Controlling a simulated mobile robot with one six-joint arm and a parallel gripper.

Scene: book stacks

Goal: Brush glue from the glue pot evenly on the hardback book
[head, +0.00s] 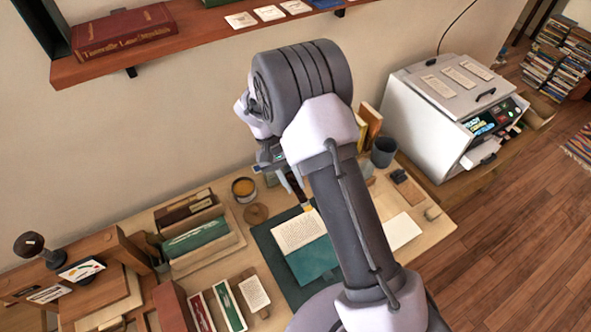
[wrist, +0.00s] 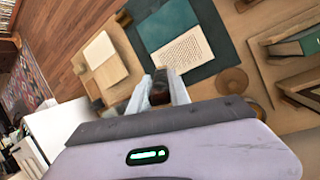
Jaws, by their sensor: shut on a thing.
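The hardback book lies open on a dark green mat (head: 272,240). Its printed page (head: 297,231) and teal cover (head: 313,261) show in the head view; the page also shows in the wrist view (wrist: 180,60). The glue pot (head: 243,188) stands open at the back, left of the book, with amber glue inside. My gripper (head: 290,182) is shut on a brush (head: 299,193), brown in the wrist view (wrist: 158,92). The brush points down above the page's far edge, its tip yellowish. I cannot tell whether the tip touches the page. My arm hides part of the bench.
A round wooden disc (head: 256,213) lies between pot and book. Wooden racks of books (head: 195,235) stand left. A grey cup (head: 384,152) and a white machine (head: 440,110) are at the right. A wall shelf (head: 200,30) runs above the bench.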

